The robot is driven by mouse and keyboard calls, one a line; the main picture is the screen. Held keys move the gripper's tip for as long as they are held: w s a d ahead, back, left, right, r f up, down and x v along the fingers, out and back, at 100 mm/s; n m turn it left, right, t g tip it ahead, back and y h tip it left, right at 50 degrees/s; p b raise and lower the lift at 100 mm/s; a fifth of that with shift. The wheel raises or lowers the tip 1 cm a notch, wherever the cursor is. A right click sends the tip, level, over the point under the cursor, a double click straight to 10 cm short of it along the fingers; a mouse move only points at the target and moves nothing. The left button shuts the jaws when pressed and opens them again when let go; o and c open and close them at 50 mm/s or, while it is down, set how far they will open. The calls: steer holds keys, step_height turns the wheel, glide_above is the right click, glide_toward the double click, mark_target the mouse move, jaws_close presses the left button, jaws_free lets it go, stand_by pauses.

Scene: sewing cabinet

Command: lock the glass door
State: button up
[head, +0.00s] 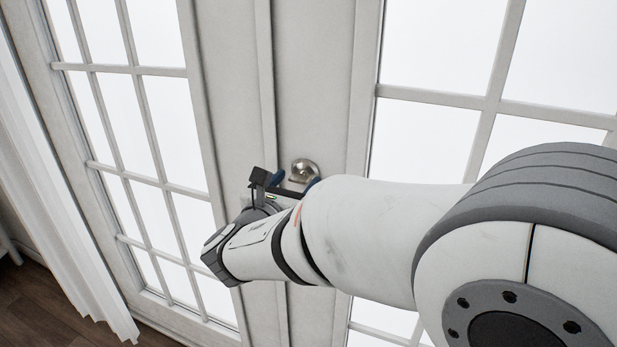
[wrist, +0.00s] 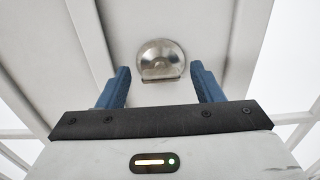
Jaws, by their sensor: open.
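The glass door (head: 340,120) has white frames with paned glass on both sides of a centre strip. A round silver metal knob or lock (head: 304,171) sits on the centre frame. In the wrist view the silver fitting (wrist: 160,60) is just beyond my fingertips, with a flat tab at its lower edge. My gripper (head: 293,185) is at the fitting in the head view, partly hidden by my arm. In the wrist view my gripper (wrist: 160,88) has its two blue fingers apart, one to each side below the fitting. Nothing is between them, and I see no contact.
A white curtain (head: 62,200) hangs at the left. The dark wood floor (head: 35,300) shows at the lower left. The door surface around the fitting is flat and clear, with a raised vertical strip to its left.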

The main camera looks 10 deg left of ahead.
steer(key=shift+w, duration=0.3)
